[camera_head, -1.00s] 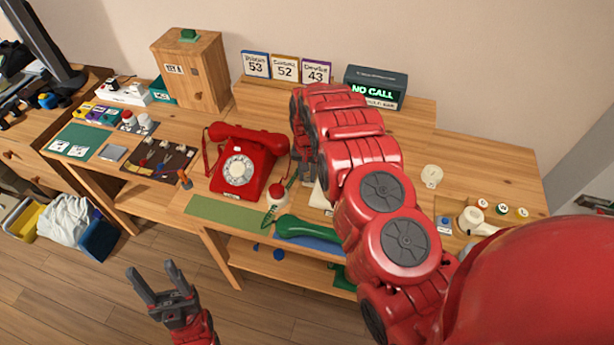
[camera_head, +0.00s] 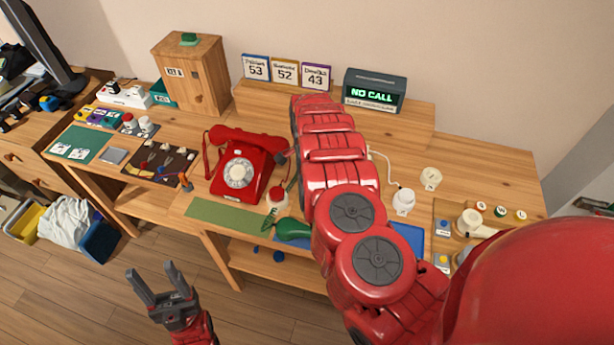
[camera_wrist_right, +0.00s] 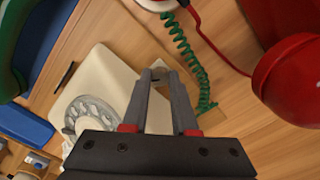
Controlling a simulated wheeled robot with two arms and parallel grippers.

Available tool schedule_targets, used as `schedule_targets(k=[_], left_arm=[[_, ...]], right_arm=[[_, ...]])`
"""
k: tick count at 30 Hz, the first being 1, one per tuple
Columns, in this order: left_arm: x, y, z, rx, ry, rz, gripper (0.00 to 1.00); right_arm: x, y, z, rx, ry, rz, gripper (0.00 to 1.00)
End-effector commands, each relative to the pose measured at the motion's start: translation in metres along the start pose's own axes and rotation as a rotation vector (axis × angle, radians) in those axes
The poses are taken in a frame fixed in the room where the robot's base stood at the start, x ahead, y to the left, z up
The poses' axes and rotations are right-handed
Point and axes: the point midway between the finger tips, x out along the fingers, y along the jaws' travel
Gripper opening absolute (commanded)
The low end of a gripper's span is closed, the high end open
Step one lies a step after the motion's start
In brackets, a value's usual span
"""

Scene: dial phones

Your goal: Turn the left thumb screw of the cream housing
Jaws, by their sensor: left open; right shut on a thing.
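The cream housing (camera_wrist_right: 105,75) with its grey dial (camera_wrist_right: 88,115) lies on the desk in the right wrist view; in the head view my right arm hides it. My right gripper (camera_wrist_right: 158,76) is at the housing's edge on the dial-free end, its fingers close together around a small part there. This part is mostly hidden between the fingertips; it sits where a thumb screw of the housing would be. My left gripper (camera_head: 150,268) is open and empty, low at the left in front of the desk.
A red dial phone (camera_head: 243,165) stands left of my right arm. A green coiled cord (camera_wrist_right: 190,60) runs close by the right fingers. A lit NO CALL display (camera_head: 374,91) stands behind.

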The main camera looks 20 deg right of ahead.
Motion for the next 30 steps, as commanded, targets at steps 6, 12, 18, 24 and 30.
schedule_targets(k=[6, 12, 18, 24, 30], left_arm=[[-0.002, 0.0, 0.0, 0.0, 0.0, 0.0, 0.57], [-0.007, 0.0, 0.001, 0.0, 0.0, 0.0, 0.57], [-0.014, 0.001, 0.002, 0.0, 0.0, 0.0, 0.57], [-0.021, 0.001, 0.004, 0.0, 0.0, 0.0, 0.57], [-0.026, 0.001, 0.004, 0.0, 0.0, 0.0, 0.57]], right_arm=[[0.001, 0.0, 0.001, 0.203, 0.0, -0.001, 0.0], [0.001, -0.002, 0.0, 0.394, 0.0, -0.006, 0.0], [0.002, 0.0, 0.001, 0.578, 0.0, -0.001, 0.0], [0.002, -0.001, 0.001, 0.737, 0.0, -0.004, 0.0], [0.001, -0.001, 0.0, 0.855, -0.001, -0.003, 0.0]])
